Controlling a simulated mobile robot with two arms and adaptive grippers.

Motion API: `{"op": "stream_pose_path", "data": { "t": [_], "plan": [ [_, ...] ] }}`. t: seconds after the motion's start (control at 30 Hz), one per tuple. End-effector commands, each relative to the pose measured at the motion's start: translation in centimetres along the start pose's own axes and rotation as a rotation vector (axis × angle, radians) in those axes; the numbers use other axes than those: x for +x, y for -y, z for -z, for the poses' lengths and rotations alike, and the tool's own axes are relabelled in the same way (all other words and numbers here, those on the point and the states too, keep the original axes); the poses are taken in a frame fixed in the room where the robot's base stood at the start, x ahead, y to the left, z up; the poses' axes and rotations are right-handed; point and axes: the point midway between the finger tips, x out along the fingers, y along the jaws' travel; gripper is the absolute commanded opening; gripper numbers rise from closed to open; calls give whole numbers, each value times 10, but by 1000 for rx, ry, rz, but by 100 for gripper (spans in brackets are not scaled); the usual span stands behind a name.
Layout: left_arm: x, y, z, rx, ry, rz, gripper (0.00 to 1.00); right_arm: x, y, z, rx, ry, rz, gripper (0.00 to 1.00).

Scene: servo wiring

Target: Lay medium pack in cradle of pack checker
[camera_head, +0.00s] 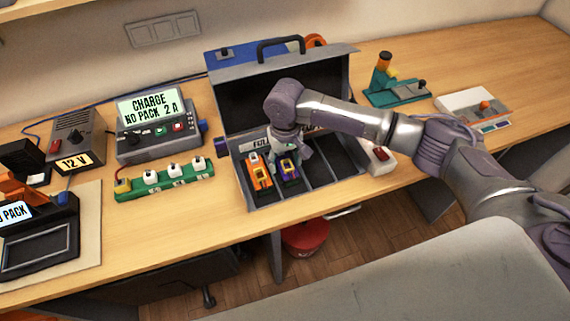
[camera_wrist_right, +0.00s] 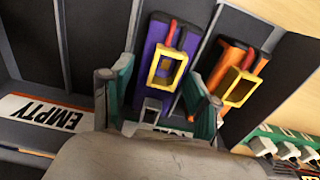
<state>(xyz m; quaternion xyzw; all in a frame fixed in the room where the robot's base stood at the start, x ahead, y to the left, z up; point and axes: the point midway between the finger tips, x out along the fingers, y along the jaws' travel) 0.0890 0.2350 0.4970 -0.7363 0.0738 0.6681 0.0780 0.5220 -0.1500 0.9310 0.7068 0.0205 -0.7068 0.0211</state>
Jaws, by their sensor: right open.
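Two battery packs lie in the open grey case: a purple one (camera_head: 290,172) and an orange one (camera_head: 260,180), each with a yellow connector frame and red lead. Which one is the medium pack I cannot tell. My right gripper (camera_head: 284,158) is open, reaching down over the purple pack. In the right wrist view, its teal-padded fingers (camera_wrist_right: 158,88) stand on either side of the purple pack (camera_wrist_right: 157,48), with the orange pack (camera_wrist_right: 236,78) outside them. The pack checker (camera_head: 40,240) sits at the left edge; its screen reads "NO PACK" and its dark cradle looks empty.
The case lid (camera_head: 235,100) stands up behind the packs. An EMPTY label (camera_wrist_right: 45,115) shows beside free compartments. A green strip with white plugs (camera_head: 165,187), a charger (camera_head: 155,130) and a 12 V supply (camera_head: 75,140) stand between case and checker.

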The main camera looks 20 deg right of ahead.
Motion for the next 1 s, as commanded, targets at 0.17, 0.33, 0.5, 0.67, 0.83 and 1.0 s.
{"op": "stream_pose_path", "data": {
  "t": [0.17, 0.33, 0.5, 0.67, 0.83, 1.0],
  "plan": [
    [0, 0, -2, 0, 3, 0, 40, 0, 0, 0, -1, 0, 0, 42],
    [0, 0, -3, 0, 5, 0, 40, 0, 0, 0, -1, 0, 0, 14],
    [0, 0, -3, 0, 6, 0, 40, -2, 0, 1, -1, -2, 1, 0],
    [0, 0, -4, 0, 6, 0, 40, -2, 0, 1, 0, -2, 1, 0],
    [2, 0, -4, 0, 6, 0, 40, -7, 1, 1, 0, -4, 2, 0],
    [8, -1, -5, 0, 7, -1, 40, -26, 1, 2, -2, -6, 4, 0]
  ]
}}
